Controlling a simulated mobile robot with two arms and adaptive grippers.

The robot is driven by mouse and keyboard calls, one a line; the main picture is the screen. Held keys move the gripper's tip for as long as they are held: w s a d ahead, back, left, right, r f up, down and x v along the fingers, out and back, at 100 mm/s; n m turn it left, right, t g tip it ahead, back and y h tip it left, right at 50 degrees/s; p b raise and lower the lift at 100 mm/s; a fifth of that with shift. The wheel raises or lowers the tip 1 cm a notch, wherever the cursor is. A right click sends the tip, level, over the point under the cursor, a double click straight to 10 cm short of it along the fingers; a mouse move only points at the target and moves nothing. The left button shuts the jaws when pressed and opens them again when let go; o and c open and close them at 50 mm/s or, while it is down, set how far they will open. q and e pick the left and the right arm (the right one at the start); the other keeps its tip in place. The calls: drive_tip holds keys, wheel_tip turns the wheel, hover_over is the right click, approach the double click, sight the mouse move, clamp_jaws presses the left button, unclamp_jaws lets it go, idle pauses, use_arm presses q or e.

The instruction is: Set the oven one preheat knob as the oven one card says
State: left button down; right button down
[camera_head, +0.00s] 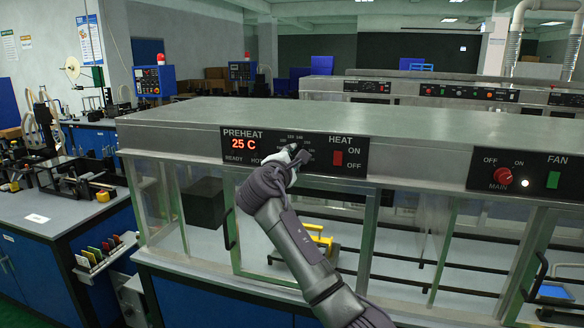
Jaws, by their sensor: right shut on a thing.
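The oven's control panel (232,150) is on the front of the long grey oven top. Its red PREHEAT display (244,144) reads 25 C. The preheat knob is between the display and the HEAT switch, mostly hidden behind my right gripper (296,157). Part of its scale of small white numbers (292,139) shows above the gripper. My right gripper is at the panel, shut on the knob. My left gripper is not in view. I cannot make out an oven one card in this view.
A red HEAT switch (338,158) is just right of my right gripper. Further right are a red MAIN knob (503,175) and a green FAN switch (553,180). Glass doors with black handles are below. A workbench (50,212) with equipment stands at left.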

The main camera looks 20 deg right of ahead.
drive_tip(key=m+b, duration=0.3)
drive_tip(key=m, duration=0.1)
drive_tip(key=shift+f+m, duration=0.15)
drive_tip(key=shift+m, duration=0.15)
drive_tip(key=m+b, duration=0.2)
drive_tip(key=m, duration=0.1)
drive_tip(key=shift+m+b, duration=0.75)
drive_tip(key=shift+m, duration=0.35)
drive_tip(key=c, duration=0.8)
unclamp_jaws()
drive_tip(key=shift+d, duration=0.1)
drive_tip(key=shift+c, duration=0.2)
